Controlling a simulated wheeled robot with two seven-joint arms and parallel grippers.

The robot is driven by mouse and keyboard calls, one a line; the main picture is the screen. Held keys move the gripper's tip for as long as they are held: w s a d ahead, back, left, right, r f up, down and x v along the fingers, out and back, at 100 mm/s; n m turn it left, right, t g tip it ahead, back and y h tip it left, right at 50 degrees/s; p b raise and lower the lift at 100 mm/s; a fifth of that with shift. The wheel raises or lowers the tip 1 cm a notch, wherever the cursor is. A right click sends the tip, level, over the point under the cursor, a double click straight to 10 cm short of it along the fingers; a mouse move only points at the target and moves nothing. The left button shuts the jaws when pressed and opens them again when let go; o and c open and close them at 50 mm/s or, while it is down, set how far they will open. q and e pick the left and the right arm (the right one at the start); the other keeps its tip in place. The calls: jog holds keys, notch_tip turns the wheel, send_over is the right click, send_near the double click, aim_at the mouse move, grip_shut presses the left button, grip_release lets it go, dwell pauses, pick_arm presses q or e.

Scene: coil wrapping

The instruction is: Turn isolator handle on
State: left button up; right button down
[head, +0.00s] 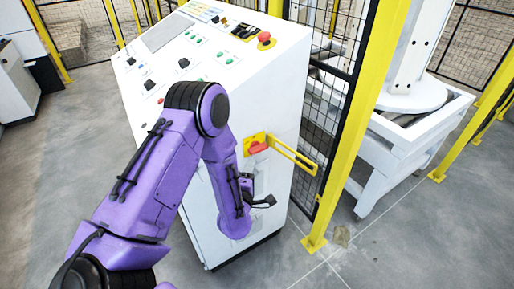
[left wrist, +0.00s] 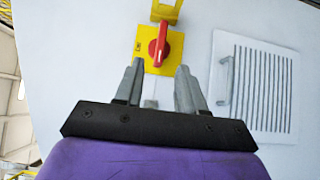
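The isolator handle is a red knob (head: 259,148) on a yellow plate on the side of the white control cabinet (head: 275,100). In the left wrist view the red handle (left wrist: 159,44) stands roughly upright on its yellow plate (left wrist: 144,42), with lettering on the plate's left part. My left gripper (left wrist: 158,72) is open, its two grey fingers spread with nothing between them. The fingertips point at the lower part of the plate, one to each side of the handle's line; contact cannot be told. In the head view my left gripper (head: 262,201) is below the handle, partly hidden by my wrist.
A yellow bracket (head: 295,158) sticks out right of the handle. A yellow post (head: 362,120) and black mesh fence stand close on the right. A louvred vent (left wrist: 262,80) is right of the plate. A red emergency button (head: 265,38) tops the cabinet's sloped panel.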

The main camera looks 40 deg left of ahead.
aim_at(257, 152)
pick_arm(q)
jog(key=p+x, duration=0.1)
jog(key=x, duration=0.6)
jog(key=shift+r+p, duration=0.1)
jog(key=shift+p, duration=0.2)
jog(key=shift+w+a, duration=0.1)
jog(key=shift+w, duration=0.4)
grip_shut()
